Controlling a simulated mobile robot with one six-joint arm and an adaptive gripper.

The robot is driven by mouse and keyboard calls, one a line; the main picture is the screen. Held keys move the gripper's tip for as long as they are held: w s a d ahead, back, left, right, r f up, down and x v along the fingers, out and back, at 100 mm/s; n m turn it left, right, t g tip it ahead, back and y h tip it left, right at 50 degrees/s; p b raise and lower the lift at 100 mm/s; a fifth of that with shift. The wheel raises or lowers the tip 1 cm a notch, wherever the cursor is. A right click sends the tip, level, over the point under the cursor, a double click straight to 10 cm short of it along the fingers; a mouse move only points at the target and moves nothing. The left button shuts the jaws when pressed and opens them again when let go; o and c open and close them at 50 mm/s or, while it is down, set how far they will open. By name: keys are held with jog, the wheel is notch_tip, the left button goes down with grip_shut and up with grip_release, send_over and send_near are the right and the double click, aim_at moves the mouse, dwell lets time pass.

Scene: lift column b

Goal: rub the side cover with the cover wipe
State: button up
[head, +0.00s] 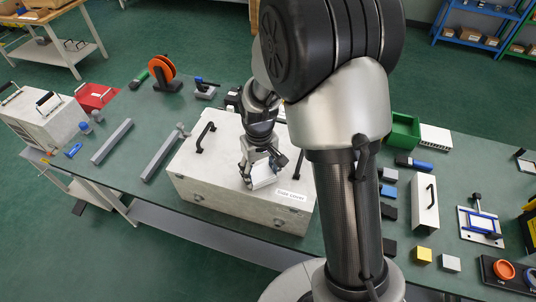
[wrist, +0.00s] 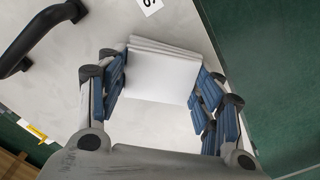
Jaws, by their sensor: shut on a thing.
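My gripper (head: 262,163) is over the pale chest on the bench, with its fingers pointing down. It is shut on the cover wipe (head: 263,177), a white folded pad. In the wrist view the cover wipe (wrist: 163,75) sits between the blue finger pads, with its layered folds at the far edge. I cannot tell whether the wipe touches the chest lid below it.
The pale chest (head: 215,185) has black handles and a label on its lid. Grey bars (head: 112,142) lie to its left. A green bin (head: 403,130), a yellow block (head: 423,255) and a clamp fixture (head: 480,222) are on the right.

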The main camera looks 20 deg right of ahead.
notch_tip(320, 180, up, 2)
jog(key=shift+r+p, duration=0.2)
jog(key=shift+p, duration=0.1)
jog(key=shift+w+a+r+p, duration=0.15)
jog(key=shift+a+r+p, duration=0.05)
jog(key=shift+r+p, duration=0.45)
notch_tip(320, 180, up, 4)
jog(key=p, duration=0.3)
jog(key=shift+d+r, duration=0.1)
jog(key=shift+r, duration=0.1)
jog(key=shift+f, duration=0.1)
